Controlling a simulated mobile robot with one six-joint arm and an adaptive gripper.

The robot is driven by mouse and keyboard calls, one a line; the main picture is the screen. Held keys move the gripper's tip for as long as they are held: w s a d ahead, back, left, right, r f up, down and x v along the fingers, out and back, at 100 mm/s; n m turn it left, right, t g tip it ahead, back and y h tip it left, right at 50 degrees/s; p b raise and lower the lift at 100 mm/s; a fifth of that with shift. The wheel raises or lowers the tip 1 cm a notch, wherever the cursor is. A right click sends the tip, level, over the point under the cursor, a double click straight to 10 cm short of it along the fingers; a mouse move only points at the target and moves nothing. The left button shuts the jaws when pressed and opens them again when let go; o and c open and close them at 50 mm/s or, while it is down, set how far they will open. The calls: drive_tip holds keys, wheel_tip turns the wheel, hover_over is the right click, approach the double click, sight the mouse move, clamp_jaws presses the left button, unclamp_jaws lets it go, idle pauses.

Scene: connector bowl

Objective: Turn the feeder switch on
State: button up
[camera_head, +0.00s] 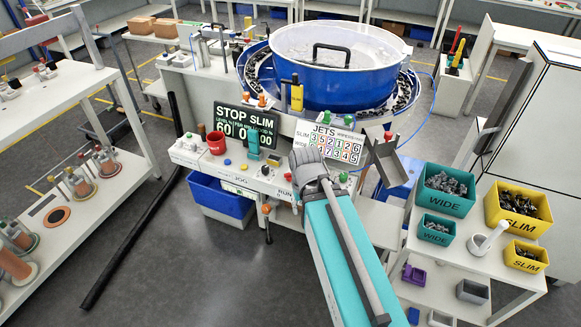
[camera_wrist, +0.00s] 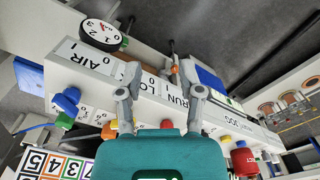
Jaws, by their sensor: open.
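My gripper (camera_wrist: 160,76) is open in the wrist view, with its two grey fingers spread in front of the feeder console's front panel (camera_wrist: 150,88). A small orange-tipped part (camera_wrist: 175,69) shows near the right finger. I cannot tell which control is the feeder switch or its position. In the head view the console (camera_head: 250,178) stands below the blue bowl feeder (camera_head: 340,80). My arm hides part of its front and the fingertips.
A round gauge (camera_wrist: 102,33) lies beyond the AIR label. Blue (camera_wrist: 66,100) and red (camera_wrist: 167,124) knobs sit on the console top. A red cup (camera_head: 216,143) stands at its left. A blue bin (camera_head: 220,195) is below. Teal (camera_head: 446,203) and yellow (camera_head: 514,222) bins stand at right.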

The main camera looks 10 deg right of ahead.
drive_tip(key=shift+r, duration=0.1)
idle(0.3)
wheel_tip(320, 180, up, 13)
drive_tip(key=n+p, duration=1.3)
drive_tip(key=n, duration=0.7)
hover_over(290, 176)
drive_tip(key=shift+w, duration=0.2)
drive_tip(key=shift+f, duration=0.25)
wheel_tip(290, 176, down, 14)
drive_tip(key=b, duration=1.3)
drive_tip(key=shift+r+b, duration=0.25)
drive_tip(key=shift+b, duration=0.15)
